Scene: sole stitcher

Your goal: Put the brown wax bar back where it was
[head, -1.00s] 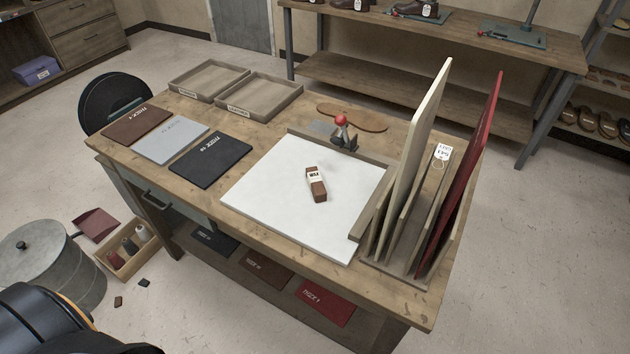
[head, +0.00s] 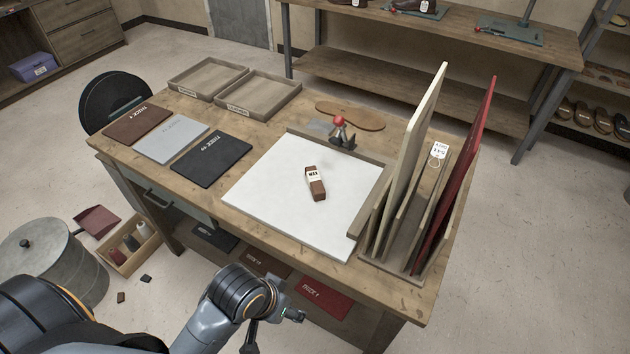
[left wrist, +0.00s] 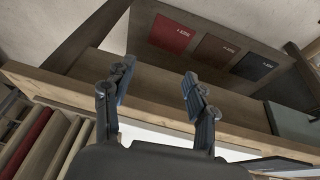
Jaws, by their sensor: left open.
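The brown wax bar (head: 317,190) with a white label band lies on the white board (head: 262,195) on the wooden workbench. My left gripper (head: 276,325) is low in front of the bench's front edge, well apart from the bar. In the left wrist view its two fingers (left wrist: 152,90) are spread with nothing between them. The bar does not show in the left wrist view. My right gripper is in neither view.
Upright panels, cream (head: 417,140) and dark red (head: 462,165), stand in a rack to the right of the board. Brown, grey and black sheets (head: 212,159) lie to its left. Two shallow trays (head: 258,98) and a small red-topped clamp (head: 341,130) are behind. Coloured sheets (head: 325,298) lie on the lower shelf.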

